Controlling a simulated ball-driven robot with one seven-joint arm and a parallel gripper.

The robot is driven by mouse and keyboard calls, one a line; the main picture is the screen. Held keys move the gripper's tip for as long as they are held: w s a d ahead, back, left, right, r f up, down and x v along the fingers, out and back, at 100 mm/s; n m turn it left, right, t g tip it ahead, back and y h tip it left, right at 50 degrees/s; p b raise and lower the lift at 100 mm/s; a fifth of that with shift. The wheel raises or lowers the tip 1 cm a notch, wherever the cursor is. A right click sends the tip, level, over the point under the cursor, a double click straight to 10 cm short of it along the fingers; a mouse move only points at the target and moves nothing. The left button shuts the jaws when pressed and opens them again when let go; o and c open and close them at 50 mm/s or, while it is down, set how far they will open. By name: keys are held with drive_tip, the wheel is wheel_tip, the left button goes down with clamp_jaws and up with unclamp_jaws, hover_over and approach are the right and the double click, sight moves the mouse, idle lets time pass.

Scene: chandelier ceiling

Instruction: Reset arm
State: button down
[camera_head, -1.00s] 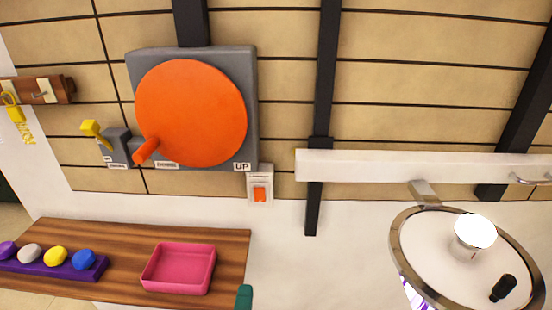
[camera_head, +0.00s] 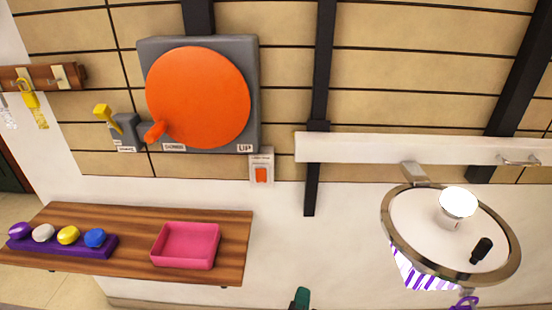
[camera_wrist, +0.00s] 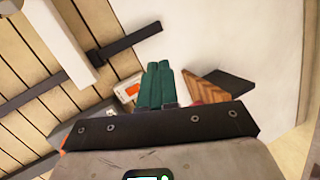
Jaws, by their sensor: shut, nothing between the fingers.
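My gripper (camera_wrist: 158,85) shows in the wrist view with its two green fingers side by side, shut and empty. In the head view only a green tip of my gripper (camera_head: 301,298) shows at the bottom edge, right of the wooden shelf (camera_head: 236,250). The rest of my arm is out of that view. The fingers touch nothing that I can see.
A grey box with an orange wheel (camera_head: 200,98) hangs on the wall above an orange switch (camera_head: 261,174). The shelf bears a pink tray (camera_head: 186,245) and a purple holder (camera_head: 62,247) with several coloured knobs. A round lamp-like fixture (camera_head: 418,230) hangs at right.

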drive_tip(key=s+d+f+m+g+h, duration=0.1)
drive_tip(key=s+d+f+m+g, duration=0.35)
drive_tip(key=d, duration=0.55)
drive_tip(key=s+d+f+m+g, duration=0.4)
drive_tip(key=s+d+f, duration=0.15)
drive_tip(key=d, duration=0.45)
drive_tip(key=s+d+f+m+g+y, duration=0.2)
drive_tip(key=s+f+m+g+y, duration=0.1)
drive_tip(key=s, duration=1.2)
drive_tip(key=shift+s+d+m+g+y, duration=0.25)
drive_tip(key=shift+m+g+y, duration=0.4)
drive_tip(key=shift+m, duration=0.4)
